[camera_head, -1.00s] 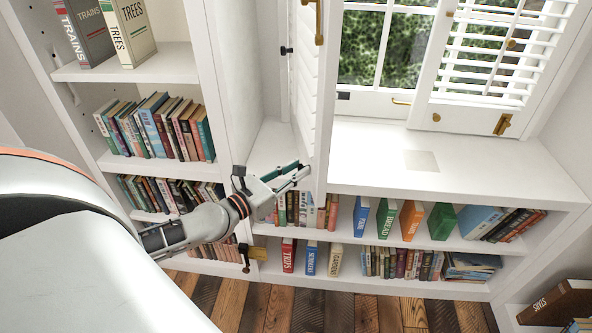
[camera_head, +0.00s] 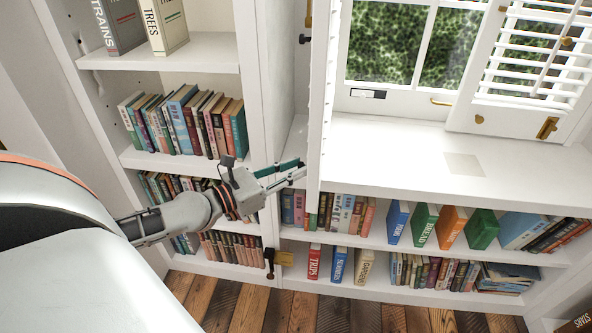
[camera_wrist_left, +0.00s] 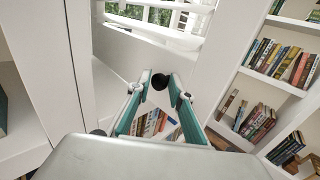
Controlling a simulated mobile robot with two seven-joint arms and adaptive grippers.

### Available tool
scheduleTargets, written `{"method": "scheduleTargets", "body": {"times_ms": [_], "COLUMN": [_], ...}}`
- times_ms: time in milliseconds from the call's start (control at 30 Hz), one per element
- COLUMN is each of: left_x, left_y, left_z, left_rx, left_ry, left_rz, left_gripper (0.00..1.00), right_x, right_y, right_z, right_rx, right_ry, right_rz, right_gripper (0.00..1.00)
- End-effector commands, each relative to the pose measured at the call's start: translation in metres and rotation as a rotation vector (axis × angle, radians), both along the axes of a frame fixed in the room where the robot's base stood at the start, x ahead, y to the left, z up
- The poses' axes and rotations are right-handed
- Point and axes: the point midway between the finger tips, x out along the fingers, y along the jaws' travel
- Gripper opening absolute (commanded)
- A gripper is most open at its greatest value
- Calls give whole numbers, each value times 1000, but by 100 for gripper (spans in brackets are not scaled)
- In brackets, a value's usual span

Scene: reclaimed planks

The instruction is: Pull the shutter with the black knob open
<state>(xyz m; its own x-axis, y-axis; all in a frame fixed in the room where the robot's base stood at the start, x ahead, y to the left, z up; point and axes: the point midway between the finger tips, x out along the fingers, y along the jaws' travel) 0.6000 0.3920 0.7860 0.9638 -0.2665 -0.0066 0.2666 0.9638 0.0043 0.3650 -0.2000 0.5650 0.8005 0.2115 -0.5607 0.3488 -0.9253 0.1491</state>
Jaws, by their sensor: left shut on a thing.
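The left shutter (camera_head: 323,110) is a tall white panel standing out from the window, seen almost edge-on in the head view. My left gripper (camera_head: 303,170) is at its lower end, on the left side. In the left wrist view the round black knob (camera_wrist_left: 160,81) sits between the teal fingertips, and the gripper is shut on it. The knob is hidden behind the fingers in the head view. My right gripper is in neither current view.
The right shutter (camera_head: 520,80), with a brass knob (camera_head: 479,119), covers part of the window. A white sill (camera_head: 410,165) is mostly bare. Bookshelves (camera_head: 205,47) stand left, and low shelves hold books below. A brass-and-dark fitting (camera_head: 280,258) sticks out under my gripper.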

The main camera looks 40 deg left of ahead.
Motion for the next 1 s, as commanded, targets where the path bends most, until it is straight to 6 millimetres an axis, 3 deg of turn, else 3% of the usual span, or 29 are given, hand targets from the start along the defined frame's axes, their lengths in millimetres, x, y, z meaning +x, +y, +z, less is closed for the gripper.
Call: {"method": "scheduleTargets", "body": {"times_ms": [33,567,600,633,1000], "left_x": [8,9,9,9,8], "left_y": [19,19,19,20,19], "left_z": [6,9,9,9,9], "left_rx": [-6,-3,-3,-3,-4], "left_ry": [-16,-20,-20,-20,-20], "left_rz": [39,27,28,28,28], "left_gripper": [0,0,28,35,35], "right_x": [0,0,0,-1,-1], "right_y": [0,0,0,0,0], "right_z": [0,1,1,0,0], "right_rx": [2,0,0,0,0], "right_ry": [0,-2,-2,-1,0], "right_rz": [0,3,3,3,4], "right_gripper": [0,0,0,0,0]}}
